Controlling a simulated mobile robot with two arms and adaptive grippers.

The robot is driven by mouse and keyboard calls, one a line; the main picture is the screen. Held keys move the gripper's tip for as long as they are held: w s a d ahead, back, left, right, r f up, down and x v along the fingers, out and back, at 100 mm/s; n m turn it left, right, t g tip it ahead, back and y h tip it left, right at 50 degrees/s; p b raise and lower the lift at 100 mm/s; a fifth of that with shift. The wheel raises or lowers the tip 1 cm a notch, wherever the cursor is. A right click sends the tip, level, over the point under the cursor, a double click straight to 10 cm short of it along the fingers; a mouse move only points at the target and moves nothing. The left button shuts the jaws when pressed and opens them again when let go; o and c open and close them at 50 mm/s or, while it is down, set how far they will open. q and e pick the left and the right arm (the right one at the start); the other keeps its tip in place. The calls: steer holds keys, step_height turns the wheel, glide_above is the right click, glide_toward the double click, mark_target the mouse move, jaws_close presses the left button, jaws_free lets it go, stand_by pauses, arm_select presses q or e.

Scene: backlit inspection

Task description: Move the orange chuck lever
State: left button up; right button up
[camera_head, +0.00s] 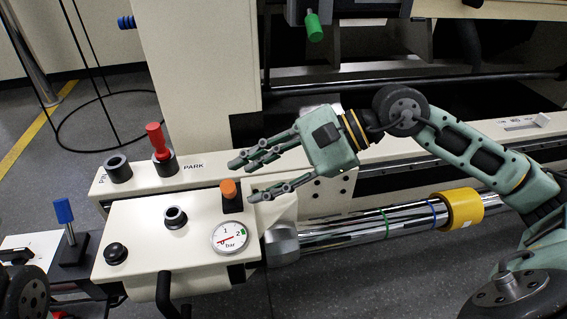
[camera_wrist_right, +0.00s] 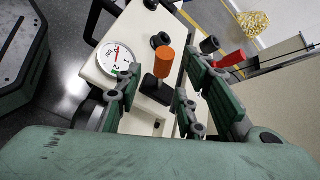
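The orange chuck lever (camera_head: 229,189) stands upright on a black base on top of the cream control box (camera_head: 140,225). It also shows in the right wrist view (camera_wrist_right: 164,62), in the gap between the fingers. My right gripper (camera_head: 243,178) comes in from the right with its fingers spread, one set behind the lever and one in front of it to the right. In the right wrist view the open fingers (camera_wrist_right: 155,97) have clear space around the black base. The fingers do not appear to touch the lever. My left gripper cannot be made out.
A red-handled lever (camera_head: 156,140) stands by the PARK label behind the box. A blue lever (camera_head: 64,211) stands at the left. A pressure gauge (camera_head: 230,236) sits in front of the orange lever. A chrome shaft with a yellow collar (camera_head: 461,208) lies to the right.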

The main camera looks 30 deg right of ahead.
steer(key=shift+v, duration=2.75)
steer(key=shift+s, duration=0.1)
